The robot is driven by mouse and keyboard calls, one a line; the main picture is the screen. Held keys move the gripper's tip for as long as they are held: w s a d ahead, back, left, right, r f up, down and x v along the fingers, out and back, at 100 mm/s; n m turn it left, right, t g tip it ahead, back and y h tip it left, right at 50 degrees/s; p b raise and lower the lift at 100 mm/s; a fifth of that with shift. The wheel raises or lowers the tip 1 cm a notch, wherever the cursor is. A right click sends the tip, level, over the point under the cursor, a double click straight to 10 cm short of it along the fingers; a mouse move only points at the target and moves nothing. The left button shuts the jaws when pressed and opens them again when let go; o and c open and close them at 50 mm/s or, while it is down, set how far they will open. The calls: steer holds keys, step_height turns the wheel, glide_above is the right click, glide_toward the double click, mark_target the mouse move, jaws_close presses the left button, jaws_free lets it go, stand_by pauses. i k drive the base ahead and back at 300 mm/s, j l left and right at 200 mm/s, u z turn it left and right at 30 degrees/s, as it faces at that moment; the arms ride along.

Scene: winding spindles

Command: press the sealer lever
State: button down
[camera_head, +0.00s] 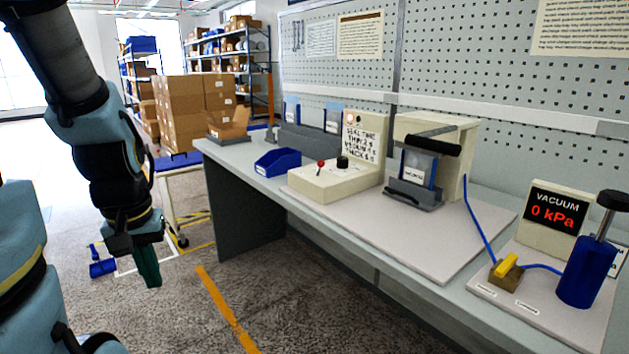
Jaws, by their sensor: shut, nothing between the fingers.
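The sealer (456,165) is a cream housing on a pale board on the workbench, right of centre. A black bar handle (432,146) lies across its upper front, and I take this for the lever. A clear-fronted pouch with a white label (418,172) stands upright below the handle, in a grey holder (413,194). My gripper (150,280) hangs pointing down at the left, over the floor and well apart from the bench. It is shut and empty, with dark green fingers.
A cream control box (335,181) with a red-knobbed stick and black dial stands left of the sealer. A blue bin (278,162) is beyond it. A vacuum display (552,216), yellow valve (507,265) and blue hand pump (583,270) stand right. Floor between arm and bench is clear.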

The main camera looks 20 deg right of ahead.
mark_target(434, 135)
steer(key=z, duration=1.05)
